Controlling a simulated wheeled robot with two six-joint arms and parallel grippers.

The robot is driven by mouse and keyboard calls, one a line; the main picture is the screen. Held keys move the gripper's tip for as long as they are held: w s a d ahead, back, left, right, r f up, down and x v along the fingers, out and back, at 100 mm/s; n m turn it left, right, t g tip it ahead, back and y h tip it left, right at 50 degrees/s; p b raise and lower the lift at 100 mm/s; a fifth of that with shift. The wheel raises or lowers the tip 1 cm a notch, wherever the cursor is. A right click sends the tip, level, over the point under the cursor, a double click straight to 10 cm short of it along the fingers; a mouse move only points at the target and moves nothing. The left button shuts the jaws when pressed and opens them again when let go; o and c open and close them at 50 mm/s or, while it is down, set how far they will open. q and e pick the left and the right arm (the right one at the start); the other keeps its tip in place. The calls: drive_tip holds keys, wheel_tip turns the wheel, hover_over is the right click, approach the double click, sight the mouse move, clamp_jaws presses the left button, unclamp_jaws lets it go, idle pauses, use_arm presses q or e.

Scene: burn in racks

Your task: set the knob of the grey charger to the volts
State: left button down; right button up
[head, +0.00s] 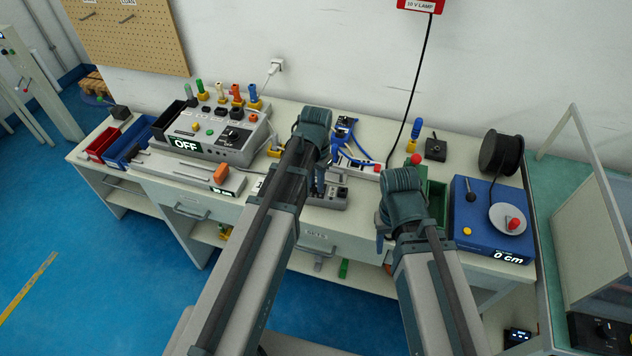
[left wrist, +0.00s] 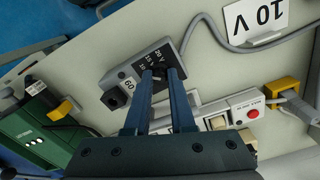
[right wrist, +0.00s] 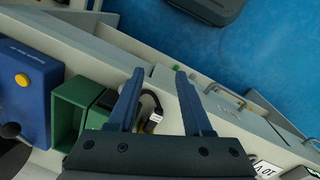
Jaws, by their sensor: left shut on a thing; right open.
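The grey charger (head: 335,198) lies on the bench, partly hidden behind my left arm in the head view. In the left wrist view the grey charger (left wrist: 119,73) has a dark face marked 10, 15, 20 V, with 60 near its socket end. Its dark knob (left wrist: 172,74) sits between the fingertips of my left gripper (left wrist: 166,76), which is shut on it; the fingers hide most of it and its pointer. My left gripper (head: 317,188) also shows in the head view. My right gripper (right wrist: 160,74) is open and empty above the bench's front edge.
A power strip (left wrist: 238,108) with a red button is close by. A green bin (right wrist: 62,122) and a blue box (right wrist: 22,88) are near my right gripper. A tester reading OFF (head: 195,148) stands left.

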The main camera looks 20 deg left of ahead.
idle(0.3)
use_arm(q)
drive_tip(key=c, duration=0.8)
unclamp_jaws()
drive_tip(key=shift+o, duration=0.2)
wheel_tip(320, 180, up, 14)
drive_tip(key=p, duration=1.3)
drive_tip(key=shift+p, duration=0.4)
drive_tip(key=shift+f, duration=0.15)
drive_tip(key=s+d+f+y+b, duration=0.1)
drive_tip(key=s+d, duration=0.9)
drive_tip(key=s, duration=0.4)
drive_tip(key=shift+s+d, duration=0.25)
drive_tip(key=shift+d, duration=0.05)
